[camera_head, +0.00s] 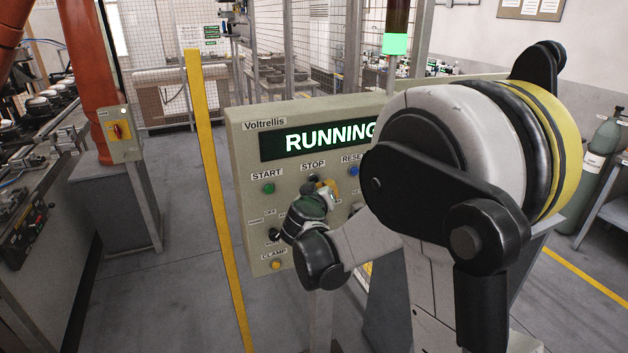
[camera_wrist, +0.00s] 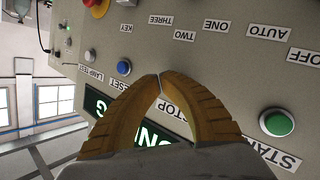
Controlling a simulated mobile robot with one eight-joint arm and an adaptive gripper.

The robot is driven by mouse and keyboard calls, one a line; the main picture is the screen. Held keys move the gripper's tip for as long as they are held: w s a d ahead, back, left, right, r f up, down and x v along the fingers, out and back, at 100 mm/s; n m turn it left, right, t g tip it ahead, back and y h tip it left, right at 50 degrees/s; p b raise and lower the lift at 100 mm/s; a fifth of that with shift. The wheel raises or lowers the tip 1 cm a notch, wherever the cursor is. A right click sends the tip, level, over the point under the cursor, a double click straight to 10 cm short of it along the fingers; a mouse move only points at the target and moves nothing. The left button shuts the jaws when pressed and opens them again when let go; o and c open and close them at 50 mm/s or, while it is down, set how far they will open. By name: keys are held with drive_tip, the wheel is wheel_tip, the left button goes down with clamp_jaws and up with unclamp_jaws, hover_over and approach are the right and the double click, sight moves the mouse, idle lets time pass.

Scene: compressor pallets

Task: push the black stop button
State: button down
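The beige control panel (camera_head: 240,135) has a lit display reading RUNNING. Its STOP label (camera_head: 313,165) sits between START and RESET. A small dark spot (camera_head: 314,178) just under that label appears to be the black stop button, partly covered by my gripper (camera_head: 325,186). In the wrist view my gripper (camera_wrist: 160,77) has its two yellow-brown fingers curved together with the tips meeting, nothing between them. The STOP label (camera_wrist: 171,108) shows between the fingers; the button itself is hidden behind the tips there. I cannot tell whether the tips touch it.
A green START button (camera_wrist: 277,123) and a blue RESET button (camera_wrist: 124,67) flank the fingers. A red emergency button (camera_wrist: 97,8) is farther off. A yellow post (camera_head: 208,160) stands left of the panel. My arm hides the panel's right side in the head view.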

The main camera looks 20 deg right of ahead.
drive_tip(key=shift+w, duration=0.15)
idle(0.3)
drive_tip(key=shift+w, duration=0.85)
idle(0.6)
drive_tip(key=shift+s, duration=0.15)
drive_tip(key=shift+s+b, duration=0.3)
drive_tip(key=shift+s, duration=0.55)
drive_tip(key=s, duration=0.6)
idle(0.7)
